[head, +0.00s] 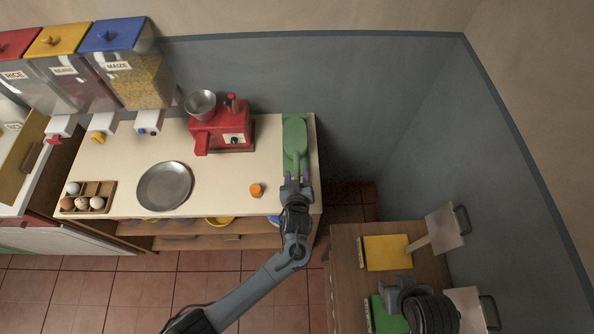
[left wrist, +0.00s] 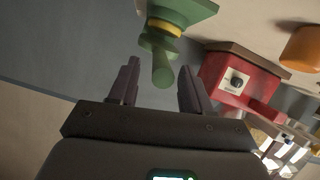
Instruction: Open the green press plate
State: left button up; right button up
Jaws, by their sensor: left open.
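The green press (head: 294,135) lies at the right end of the counter in the head view, with its handle toward the near edge. My left gripper (head: 297,181) is at the handle end. In the left wrist view, the green handle (left wrist: 162,66) points between the two open fingers of my left gripper (left wrist: 157,92), with a visible gap on either side. From these views I cannot tell whether the plate is raised. My right arm shows at the lower right, but its fingers are not clear.
A red machine (head: 222,130) with a metal bowl stands left of the press. A grey pan (head: 164,186), an orange jar (head: 257,190) and an egg tray (head: 88,197) are on the counter (head: 220,180). A wooden cabinet (head: 345,265) stands at the lower right.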

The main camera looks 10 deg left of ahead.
pick_arm(q)
jog(key=shift+x, duration=1.3)
jog(key=shift+c, duration=0.4)
grip_shut()
